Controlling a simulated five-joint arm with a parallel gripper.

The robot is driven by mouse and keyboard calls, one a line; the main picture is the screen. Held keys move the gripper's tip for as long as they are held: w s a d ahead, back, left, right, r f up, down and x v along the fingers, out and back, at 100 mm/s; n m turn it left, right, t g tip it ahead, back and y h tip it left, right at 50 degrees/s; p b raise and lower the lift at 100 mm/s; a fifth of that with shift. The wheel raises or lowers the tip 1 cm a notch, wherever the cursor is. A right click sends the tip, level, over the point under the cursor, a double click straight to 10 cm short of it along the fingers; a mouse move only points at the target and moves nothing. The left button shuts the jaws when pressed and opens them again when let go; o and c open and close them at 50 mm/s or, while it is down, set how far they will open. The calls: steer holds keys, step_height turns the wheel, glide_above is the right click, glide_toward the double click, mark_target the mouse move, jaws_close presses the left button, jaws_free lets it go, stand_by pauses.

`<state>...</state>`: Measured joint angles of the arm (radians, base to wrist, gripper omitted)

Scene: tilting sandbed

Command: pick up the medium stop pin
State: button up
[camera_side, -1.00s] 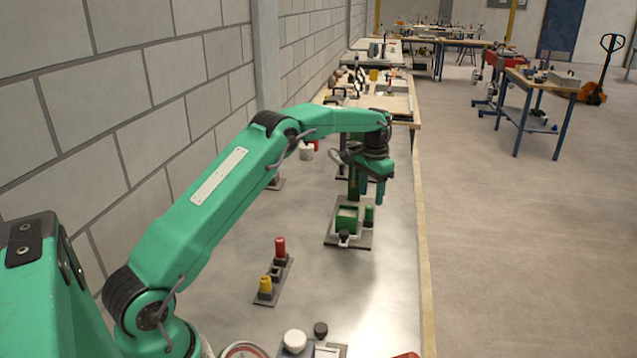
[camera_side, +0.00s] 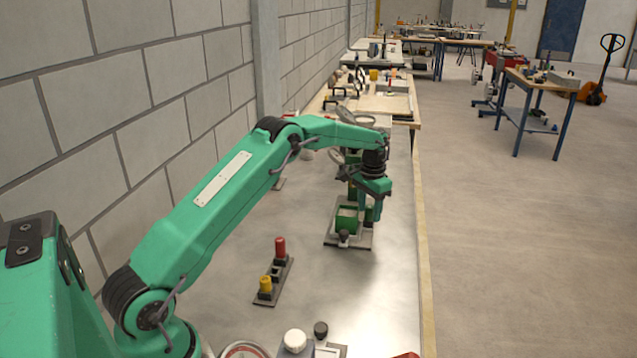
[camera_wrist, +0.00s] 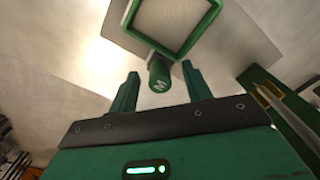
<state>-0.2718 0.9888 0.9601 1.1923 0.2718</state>
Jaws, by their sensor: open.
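The medium stop pin (camera_wrist: 159,78) is a green cylinder with a pale M on its top, standing beside a square green frame (camera_wrist: 134,38). In the wrist view it lies between the two fingertips of my gripper (camera_wrist: 158,80), with a visible gap on each side. In the side view my gripper (camera_side: 371,212) is open and low over the right part of the frame's grey base plate (camera_side: 360,244). Its fingers hide most of the pin there. I cannot tell how far down the pin the fingertips reach.
A red pin (camera_side: 280,247) and a yellow pin (camera_side: 265,286) stand in a dark rack nearer the camera. A dark knob (camera_side: 344,237) sits in front of the green frame (camera_side: 347,221). The metal table is clear between rack and frame.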

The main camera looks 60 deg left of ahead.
mark_target(370, 207)
jaws_close()
stand_by(0.3)
steer(key=shift+r, duration=0.15)
steer(key=shift+r, duration=0.5)
step_height(370, 207, up, 3)
steer(key=shift+f, duration=0.15)
steer(key=s+d+r, duration=0.3)
steer(key=d+r, duration=0.4)
steer(key=d, duration=0.4)
steer(key=shift+d, duration=0.15)
steer(key=shift+r, duration=2.05)
